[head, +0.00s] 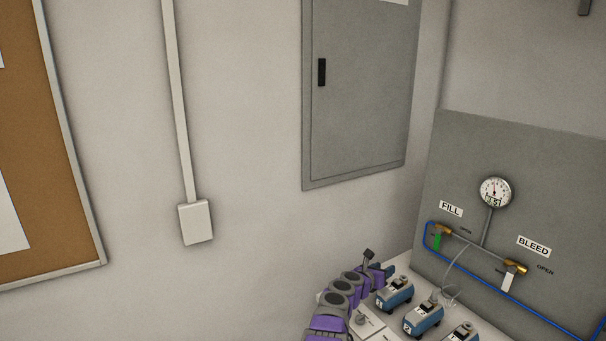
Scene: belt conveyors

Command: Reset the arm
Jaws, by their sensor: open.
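My purple and grey arm rises from the bottom edge of the head view, right of centre. My gripper (372,262) is at its far end, small and dark, just above the left end of a pale bench top (402,262). It is open, and I see nothing held in it. The fingertips are too small to make out clearly.
Blue devices (395,296) stand in a row on the bench, close right of my arm. Behind them a grey panel (450,150) carries a gauge (495,192), FILL and BLEED valves and blue tubing. A grey cabinet (360,100) hangs above.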

